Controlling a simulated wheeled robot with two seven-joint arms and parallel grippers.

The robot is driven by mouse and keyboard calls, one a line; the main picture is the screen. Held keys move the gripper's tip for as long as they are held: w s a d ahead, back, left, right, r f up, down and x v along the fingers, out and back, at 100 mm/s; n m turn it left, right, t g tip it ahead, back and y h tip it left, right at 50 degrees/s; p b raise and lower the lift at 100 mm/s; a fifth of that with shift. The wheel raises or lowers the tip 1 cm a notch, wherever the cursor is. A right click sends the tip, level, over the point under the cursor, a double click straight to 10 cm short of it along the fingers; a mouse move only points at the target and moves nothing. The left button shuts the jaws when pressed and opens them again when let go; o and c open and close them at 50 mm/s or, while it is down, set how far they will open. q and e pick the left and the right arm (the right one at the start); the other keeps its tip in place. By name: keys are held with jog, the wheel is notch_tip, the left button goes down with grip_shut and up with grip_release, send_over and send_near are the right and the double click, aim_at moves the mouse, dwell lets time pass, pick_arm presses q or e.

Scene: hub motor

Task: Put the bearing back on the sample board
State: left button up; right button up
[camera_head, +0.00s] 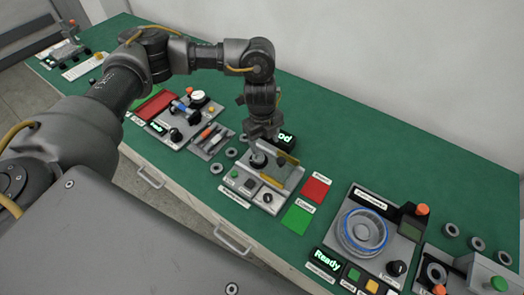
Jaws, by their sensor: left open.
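Several grey ring-shaped bearings show. A group lies on the green table left of my left gripper, one of them the front bearing (216,168). Another group, with a middle bearing (477,243), lies at the far right. A further ring (436,273) sits in the fixture at the right edge. My left gripper (262,153) is open and points down over the back of a small grey test station (241,191). Its fingers partly hide what is under them, and I cannot tell whether a bearing is between them. I cannot make out which piece is the sample board. My right gripper is not in view.
Red (316,190) and green (297,219) pads lie right of the test station. A device with a blue ring (347,238) and a lit "Ready" display (327,259) stands farther right. A tool tray (206,143) lies at left. The table's back right is clear.

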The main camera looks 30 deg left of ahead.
pick_arm(q)
jog(key=a+r, duration=0.1)
jog(key=a, duration=0.2)
send_over(259, 157)
jog(key=shift+y, duration=0.4)
notch_tip(259, 157, down, 5)
jog(key=shift+r, duration=0.1)
jog(key=shift+f, duration=2.6)
jog(key=shift+a+f, duration=0.1)
jog(key=shift+f, duration=0.15)
